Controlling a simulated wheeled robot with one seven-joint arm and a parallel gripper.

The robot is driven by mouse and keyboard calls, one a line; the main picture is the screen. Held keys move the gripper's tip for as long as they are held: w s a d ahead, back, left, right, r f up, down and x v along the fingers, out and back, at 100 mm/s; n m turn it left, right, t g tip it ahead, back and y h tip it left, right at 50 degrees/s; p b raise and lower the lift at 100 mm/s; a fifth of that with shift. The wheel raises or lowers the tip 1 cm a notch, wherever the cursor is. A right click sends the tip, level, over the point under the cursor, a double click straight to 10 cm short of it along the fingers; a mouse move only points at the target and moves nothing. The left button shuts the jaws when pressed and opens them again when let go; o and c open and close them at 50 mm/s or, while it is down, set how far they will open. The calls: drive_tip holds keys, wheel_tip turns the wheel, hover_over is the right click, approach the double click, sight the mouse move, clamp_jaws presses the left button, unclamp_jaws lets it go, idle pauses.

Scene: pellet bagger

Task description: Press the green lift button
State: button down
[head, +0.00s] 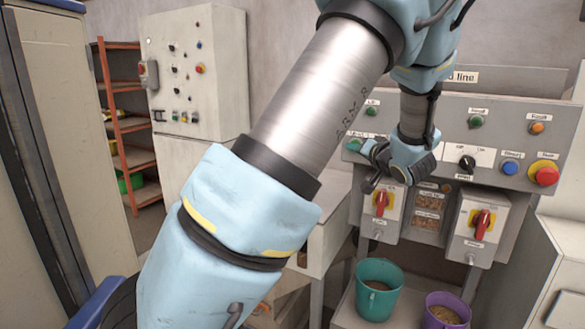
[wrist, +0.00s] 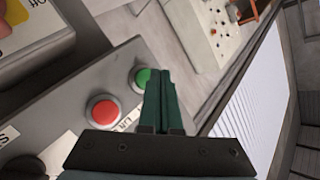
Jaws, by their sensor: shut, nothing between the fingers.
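A green button (wrist: 143,78) sits on the grey panel in the wrist view, beside a red button (wrist: 104,111). A label with partly readable letters, seemingly "LI", lies close to them. My gripper (wrist: 161,75) is shut and empty, its teal fingers side by side. The fingertips overlap the green button's right edge in the picture; I cannot tell whether they touch it. In the head view my gripper (head: 366,148) is at the panel's lower left, close to a green button (head: 354,144). The red button is hidden there behind my gripper.
The grey panel (head: 440,112) also carries other green buttons (head: 371,111), a black selector (head: 467,163), a blue button (head: 510,168) and a red mushroom button (head: 544,176). Two red-handled switches (head: 381,203) hang below. Teal (head: 379,285) and purple (head: 446,311) buckets stand underneath.

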drive_tip(key=shift+w, duration=0.1)
idle(0.3)
drive_tip(key=shift+w+d+p, duration=0.2)
drive_tip(key=shift+w+p, duration=0.1)
drive_tip(key=shift+p, duration=0.15)
drive_tip(key=shift+w+d, duration=0.15)
drive_tip(key=shift+w, duration=0.1)
idle(0.5)
drive_tip(key=shift+s+a+p, duration=0.4)
drive_tip(key=shift+s, duration=0.25)
drive_tip(key=shift+s, duration=0.1)
drive_tip(key=s+a, duration=0.2)
drive_tip(key=s, duration=0.1)
drive_tip(key=s+p, duration=0.1)
drive_tip(key=s, duration=0.1)
drive_tip(key=shift+a, duration=0.4)
